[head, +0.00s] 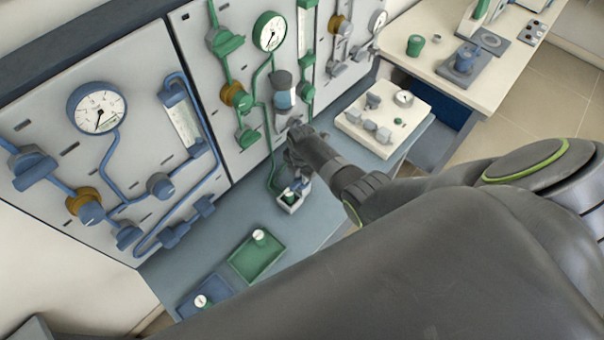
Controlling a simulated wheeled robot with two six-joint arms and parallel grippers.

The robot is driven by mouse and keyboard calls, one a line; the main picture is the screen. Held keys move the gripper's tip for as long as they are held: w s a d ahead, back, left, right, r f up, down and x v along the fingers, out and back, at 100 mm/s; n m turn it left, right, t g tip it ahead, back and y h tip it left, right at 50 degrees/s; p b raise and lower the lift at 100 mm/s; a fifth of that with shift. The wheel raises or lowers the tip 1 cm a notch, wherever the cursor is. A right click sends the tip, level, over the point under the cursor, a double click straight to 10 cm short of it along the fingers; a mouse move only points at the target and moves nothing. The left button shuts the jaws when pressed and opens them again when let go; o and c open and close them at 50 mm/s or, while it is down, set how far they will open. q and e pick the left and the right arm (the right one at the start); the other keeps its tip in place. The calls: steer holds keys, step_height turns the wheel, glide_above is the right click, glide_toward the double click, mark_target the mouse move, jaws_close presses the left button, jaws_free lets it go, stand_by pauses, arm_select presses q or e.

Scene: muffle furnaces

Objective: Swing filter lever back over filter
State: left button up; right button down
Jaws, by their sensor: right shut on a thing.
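My right gripper (292,150) reaches in from the right to the middle green-piped panel. It is shut just below the filter (284,98), a small upright cylinder with a grey top and a pale blue-white band. The filter lever is mostly hidden by the fingers, and it appears to be what the gripper is shut on. I cannot tell the lever's exact angle. My left gripper is not in view.
A green gauge (270,32) and green pipes surround the filter. A small white holder (292,198) stands on the bench (215,240) below the gripper. A green tray (258,256) and blue tray (207,296) lie nearer. A white block (372,143) stands right.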

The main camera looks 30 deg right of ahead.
stand_by(0.4)
steer(key=c, duration=1.4)
jaws_free()
steer(key=shift+c, duration=0.2)
steer(key=shift+r, duration=0.1)
steer(key=shift+r, duration=0.8)
step_height(320, 180, up, 16)
steer(key=b, duration=0.2)
steer(key=shift+f, duration=0.2)
